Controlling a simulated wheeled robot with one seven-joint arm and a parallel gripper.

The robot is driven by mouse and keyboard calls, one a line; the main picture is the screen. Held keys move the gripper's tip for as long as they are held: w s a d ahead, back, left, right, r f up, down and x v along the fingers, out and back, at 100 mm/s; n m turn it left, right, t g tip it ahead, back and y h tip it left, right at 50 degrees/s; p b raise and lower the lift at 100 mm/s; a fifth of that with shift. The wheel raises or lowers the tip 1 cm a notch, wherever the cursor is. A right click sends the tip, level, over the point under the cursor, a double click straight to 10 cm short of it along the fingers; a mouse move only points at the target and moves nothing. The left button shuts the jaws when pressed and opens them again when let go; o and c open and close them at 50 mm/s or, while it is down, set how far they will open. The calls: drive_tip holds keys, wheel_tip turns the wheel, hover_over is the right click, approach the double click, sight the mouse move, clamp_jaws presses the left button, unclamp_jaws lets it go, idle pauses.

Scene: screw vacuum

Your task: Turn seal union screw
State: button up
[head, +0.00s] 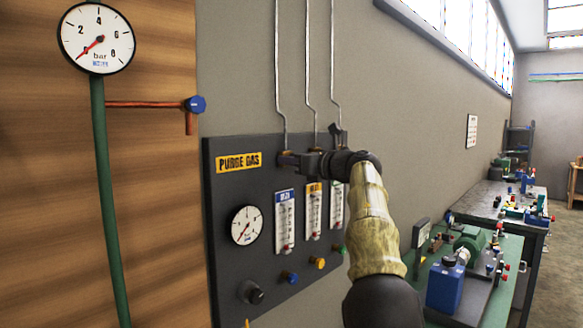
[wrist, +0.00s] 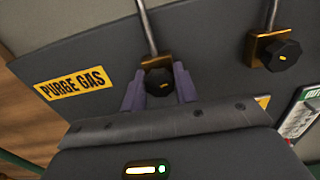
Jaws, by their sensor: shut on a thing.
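A dark knob-like screw (wrist: 158,83) sits on a brass-coloured union at the foot of the leftmost thin pipe on the purge gas panel (head: 222,200). My gripper (wrist: 158,72) has one finger on each side of this screw and is shut on it. In the head view my gripper (head: 292,158) reaches the panel from the right and hides most of the screw. A second dark screw (wrist: 283,52) on its brass block is to the right in the wrist view, apart from my fingers. Which union is the seal one cannot be read.
The panel carries a yellow PURGE GAS label (head: 239,161), a round gauge (head: 245,225), several flow tubes (head: 285,221) and small coloured knobs (head: 290,277). A green pipe with a bar gauge (head: 96,38) stands at left. Workbenches (head: 490,205) with equipment are at right.

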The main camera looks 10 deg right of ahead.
drive_tip(key=n, duration=0.1)
drive_tip(key=n+b, duration=0.1)
drive_tip(key=shift+f+n, duration=0.25)
drive_tip(key=shift+n, duration=0.15)
drive_tip(key=shift+r+n+b, duration=0.15)
drive_tip(key=shift+n+b, duration=0.15)
drive_tip(key=shift+n, duration=1.3)
drive_tip(key=o, duration=1)
drive_tip(key=shift+w+a, duration=0.1)
drive_tip(key=shift+w, duration=0.1)
drive_tip(key=shift+s, duration=0.1)
